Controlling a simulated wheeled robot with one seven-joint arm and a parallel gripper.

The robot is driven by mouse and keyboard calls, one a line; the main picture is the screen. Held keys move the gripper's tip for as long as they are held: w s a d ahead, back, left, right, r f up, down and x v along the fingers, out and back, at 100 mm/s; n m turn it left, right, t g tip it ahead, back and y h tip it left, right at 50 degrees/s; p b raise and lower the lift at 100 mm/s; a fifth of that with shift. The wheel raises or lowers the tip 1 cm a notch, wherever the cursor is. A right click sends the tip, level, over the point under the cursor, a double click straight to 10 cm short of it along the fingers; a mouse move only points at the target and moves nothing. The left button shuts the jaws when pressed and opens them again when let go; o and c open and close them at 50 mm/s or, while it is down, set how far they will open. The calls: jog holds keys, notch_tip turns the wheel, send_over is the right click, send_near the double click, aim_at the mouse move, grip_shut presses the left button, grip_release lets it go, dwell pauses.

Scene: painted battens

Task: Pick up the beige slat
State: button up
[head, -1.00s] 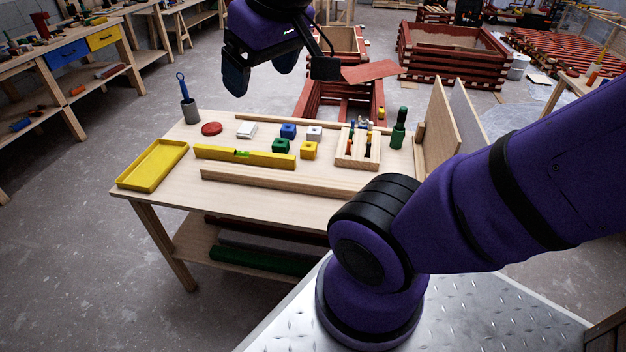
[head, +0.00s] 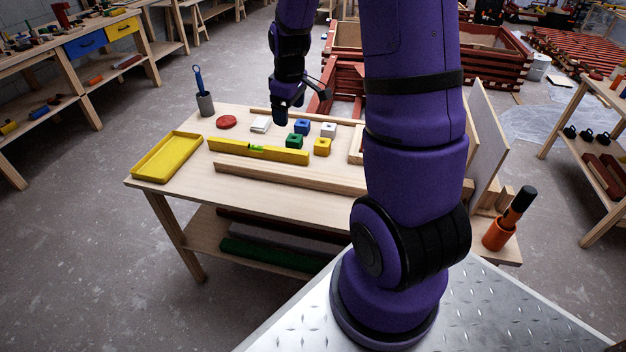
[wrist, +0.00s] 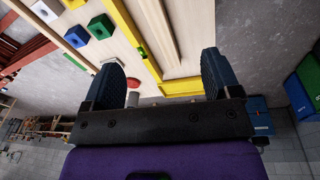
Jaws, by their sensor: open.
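A long beige slat (head: 290,178) lies flat along the front of the wooden table, in front of the yellow spirit level (head: 258,151). A second, thinner pale strip (head: 300,117) lies along the table's back edge. In the wrist view, a long beige slat (wrist: 158,32) runs beside the yellow level (wrist: 122,30), beyond the fingers. My gripper (head: 283,112) is above the back part of the table, fingers pointing down. In the wrist view my gripper (wrist: 162,78) is open, its two dark fingers wide apart with nothing between them. My arm hides the front slat's right end.
On the table are a yellow tray (head: 168,157), a red disc (head: 226,122), a white block (head: 261,124) and several coloured cubes. A grey cup (head: 205,104) holds a blue-handled tool. Upright boards stand at the right. An orange cup (head: 497,235) stands at the right corner.

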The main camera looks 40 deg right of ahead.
jog(key=n+g, duration=0.2)
send_over(313, 174)
notch_tip(313, 174, down, 18)
jog(key=shift+r, duration=0.25)
jog(key=shift+d+f, duration=0.1)
jog(key=shift+f, duration=0.25)
notch_tip(313, 174, down, 10)
jog(key=shift+f, duration=0.25)
jog(key=c, duration=1.5)
